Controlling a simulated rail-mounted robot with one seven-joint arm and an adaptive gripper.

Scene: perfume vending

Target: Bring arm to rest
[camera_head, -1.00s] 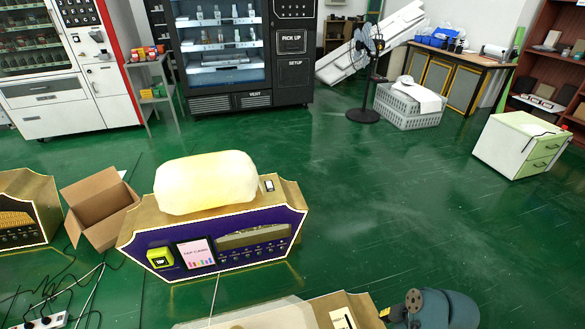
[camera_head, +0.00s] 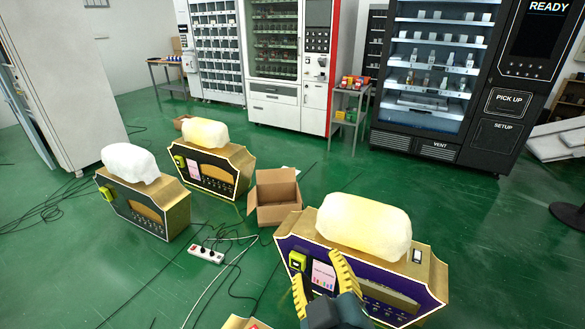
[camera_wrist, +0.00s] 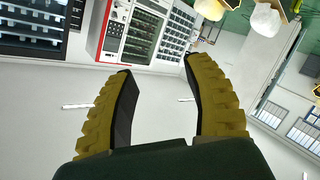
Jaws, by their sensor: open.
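My gripper (camera_head: 322,283) shows at the bottom of the head view, in front of the purple-fronted perfume machine (camera_head: 362,272) with a pale rounded top. Its two yellow ridged fingers stand apart with nothing between them. In the wrist view my gripper (camera_wrist: 158,85) is also open and empty, with pale wall or ceiling between the fingers. I cannot tell from the head view how far the fingers are from the machine's front.
Two similar machines (camera_head: 150,205) (camera_head: 215,168) stand at the left, with an open cardboard box (camera_head: 275,198) nearby. A power strip (camera_head: 206,254) and loose cables lie on the green floor. Large vending machines (camera_head: 440,80) (camera_head: 290,65) line the back.

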